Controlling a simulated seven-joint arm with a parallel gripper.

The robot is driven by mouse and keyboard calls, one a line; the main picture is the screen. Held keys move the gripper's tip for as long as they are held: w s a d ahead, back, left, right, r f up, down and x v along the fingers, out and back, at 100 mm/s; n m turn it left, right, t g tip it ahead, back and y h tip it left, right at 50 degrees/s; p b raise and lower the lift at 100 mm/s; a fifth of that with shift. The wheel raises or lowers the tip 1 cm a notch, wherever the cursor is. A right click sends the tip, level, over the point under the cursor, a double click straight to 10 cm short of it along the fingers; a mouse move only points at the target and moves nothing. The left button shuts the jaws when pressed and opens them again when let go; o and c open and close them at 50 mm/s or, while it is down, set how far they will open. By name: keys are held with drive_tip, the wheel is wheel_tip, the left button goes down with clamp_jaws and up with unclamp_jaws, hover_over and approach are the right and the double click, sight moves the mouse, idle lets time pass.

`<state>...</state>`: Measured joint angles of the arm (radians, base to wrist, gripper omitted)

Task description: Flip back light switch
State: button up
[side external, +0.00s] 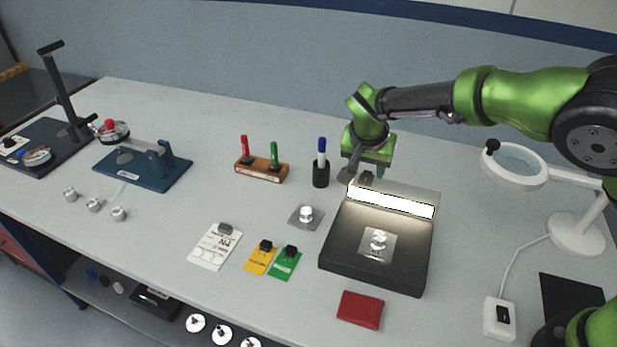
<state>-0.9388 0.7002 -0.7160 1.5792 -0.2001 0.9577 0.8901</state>
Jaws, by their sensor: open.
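The light box (350,250) is a dark, sloped box with a bright, lit strip (391,199) along its back. A small dark block (366,179), perhaps the back light switch, sits behind the left end of the strip. My gripper (357,177) is open, low over the back left corner of the box and close beside this block. I cannot tell whether a finger touches the block, and the far side of the gripper is hidden. A machined housing (378,242) on a square plate lies on the box's dark face.
A dark cup with a blue-capped marker (321,170) stands just left of my gripper. A wooden marker holder (262,170) is farther left. A magnifier lamp (575,228) and a white corded switch box (500,318) are at right. A red case (360,310) lies in front.

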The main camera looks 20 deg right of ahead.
drive_tip(key=v, duration=1.6)
drive_tip(key=shift+r, duration=0.15)
